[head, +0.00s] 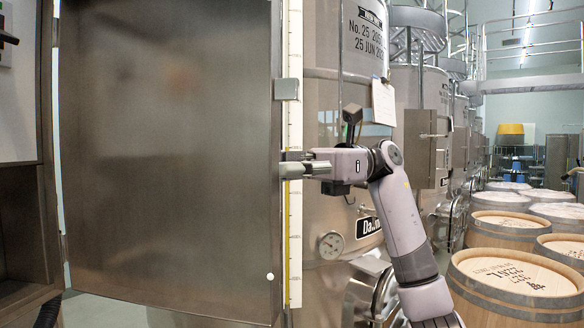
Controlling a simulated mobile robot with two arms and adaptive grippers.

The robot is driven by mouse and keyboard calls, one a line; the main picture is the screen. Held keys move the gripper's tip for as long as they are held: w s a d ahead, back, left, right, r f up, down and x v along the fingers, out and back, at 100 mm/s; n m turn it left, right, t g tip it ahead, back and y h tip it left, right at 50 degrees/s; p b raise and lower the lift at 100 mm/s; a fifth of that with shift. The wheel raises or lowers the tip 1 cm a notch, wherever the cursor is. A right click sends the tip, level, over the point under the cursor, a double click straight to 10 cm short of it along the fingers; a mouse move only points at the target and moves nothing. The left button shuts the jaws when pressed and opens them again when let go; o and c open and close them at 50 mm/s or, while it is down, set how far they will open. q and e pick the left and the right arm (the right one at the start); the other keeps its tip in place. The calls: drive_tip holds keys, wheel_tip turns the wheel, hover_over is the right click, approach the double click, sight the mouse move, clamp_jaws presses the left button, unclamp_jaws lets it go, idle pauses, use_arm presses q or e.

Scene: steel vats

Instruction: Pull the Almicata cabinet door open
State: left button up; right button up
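A large brushed-steel door panel (165,150), which I take to be the cabinet door, fills the left half of the head view. It stands upright and swung out from the cabinet (22,215) at the far left, part of whose dark inside shows. My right gripper (303,167) comes in from the right and is at the door's right edge, about mid-height, by a small grey part that may be the handle. Whether its fingers are closed on that part is too small to tell. My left gripper is not clearly in view.
Steel vats (340,130) stand close behind the door and my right arm. A clipboard (383,102) hangs on one, and a gauge (331,245) sits lower down. Wooden barrels (515,285) crowd the floor at right. A railed walkway (530,85) is high at the back right.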

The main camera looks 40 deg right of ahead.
drive_tip(key=s+d, duration=0.1)
drive_tip(key=d, duration=1)
drive_tip(key=shift+d, duration=0.4)
